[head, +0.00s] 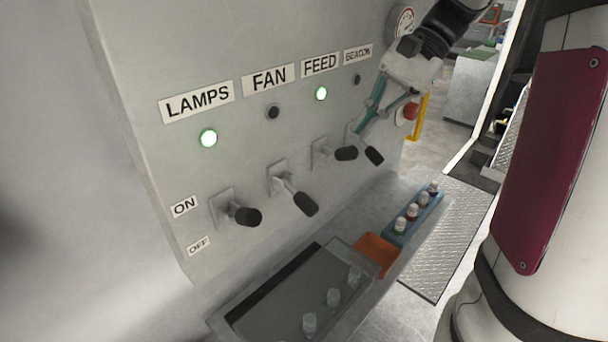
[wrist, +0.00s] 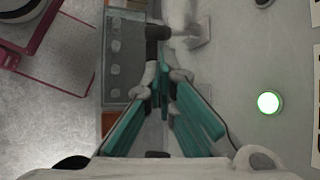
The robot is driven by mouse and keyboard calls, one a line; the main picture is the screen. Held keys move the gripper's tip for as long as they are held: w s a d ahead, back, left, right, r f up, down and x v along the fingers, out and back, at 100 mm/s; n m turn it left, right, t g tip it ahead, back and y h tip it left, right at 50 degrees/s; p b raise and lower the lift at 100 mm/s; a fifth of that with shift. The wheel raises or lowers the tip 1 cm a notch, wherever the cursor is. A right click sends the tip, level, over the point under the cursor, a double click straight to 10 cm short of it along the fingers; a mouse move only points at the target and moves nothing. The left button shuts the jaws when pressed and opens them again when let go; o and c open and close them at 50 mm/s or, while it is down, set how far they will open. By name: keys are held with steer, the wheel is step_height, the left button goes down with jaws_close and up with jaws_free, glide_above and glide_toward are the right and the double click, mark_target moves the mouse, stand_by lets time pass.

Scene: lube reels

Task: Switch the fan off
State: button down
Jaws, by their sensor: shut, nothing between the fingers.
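The fan lever (head: 303,202) sits under the FAN label (head: 268,78) on the grey panel. Its black knob is tilted down, towards the OFF side. The indicator (head: 273,111) under FAN is dark. My gripper (head: 364,128) is shut and empty at the panel's right, near the beacon lever (head: 373,154) and apart from the fan lever. In the wrist view my gripper (wrist: 166,80) points up the picture towards a black-knobbed lever (wrist: 157,33); I cannot tell which lever this is or whether they touch.
The lamps lever (head: 246,215) and feed lever (head: 344,153) stick out higher, with green lights lit above. The beacon light (head: 357,79) is dark. A red button (head: 411,111) is beside my gripper. A grey tray (head: 240,318), orange bin (head: 377,255) and blue rack (head: 427,213) stand below.

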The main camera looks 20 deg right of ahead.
mark_target(298, 196)
steer(key=p+x, duration=0.1)
steer(key=x, duration=1.2)
steer(key=shift+a+f+p, duration=0.2)
steer(key=shift+a+p, duration=0.05)
steer(key=shift+p, duration=0.1)
